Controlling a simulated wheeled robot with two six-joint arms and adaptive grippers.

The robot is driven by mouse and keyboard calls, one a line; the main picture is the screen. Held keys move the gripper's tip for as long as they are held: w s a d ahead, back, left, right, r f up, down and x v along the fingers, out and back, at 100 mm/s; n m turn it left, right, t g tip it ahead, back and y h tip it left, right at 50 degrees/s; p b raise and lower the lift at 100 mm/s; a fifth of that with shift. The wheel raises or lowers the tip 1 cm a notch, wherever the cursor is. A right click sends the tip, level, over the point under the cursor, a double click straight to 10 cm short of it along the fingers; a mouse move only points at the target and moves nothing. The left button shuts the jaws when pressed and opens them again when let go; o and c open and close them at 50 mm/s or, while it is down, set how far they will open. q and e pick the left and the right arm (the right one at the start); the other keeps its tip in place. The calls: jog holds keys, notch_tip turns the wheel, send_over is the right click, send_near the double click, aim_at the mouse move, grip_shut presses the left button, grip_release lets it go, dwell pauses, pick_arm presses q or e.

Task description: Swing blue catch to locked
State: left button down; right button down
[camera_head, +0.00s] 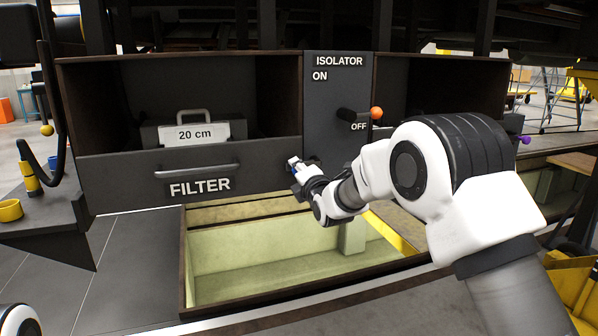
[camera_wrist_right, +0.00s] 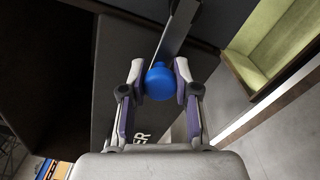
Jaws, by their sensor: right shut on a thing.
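The blue catch has a round blue knob (camera_wrist_right: 159,82) and a flat metal arm (camera_wrist_right: 181,28) that runs up and to the right in the right wrist view. My right gripper (camera_head: 297,168) is at the right end of the FILTER drawer front (camera_head: 120,180), below the isolator panel. In the right wrist view its two fingers (camera_wrist_right: 158,84) are closed around the blue knob from both sides. In the head view the gripper mostly hides the knob. My left gripper is not in view.
The isolator panel (camera_head: 325,105) carries a black lever with an orange knob (camera_head: 376,113), close above my right arm. The drawer has a bar handle (camera_head: 197,171). Below is an open, pale green pit (camera_head: 260,265). A purple knob (camera_head: 525,140) is at the right.

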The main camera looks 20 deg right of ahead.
jog(key=shift+f, duration=0.1)
jog(key=c, duration=0.8)
grip_release()
jog(key=shift+c, duration=0.2)
jog(key=shift+s, duration=0.1)
jog(key=s, duration=1.1)
jog(key=shift+s+d, duration=0.2)
jog(key=shift+s, duration=0.2)
jog(key=shift+f, duration=0.1)
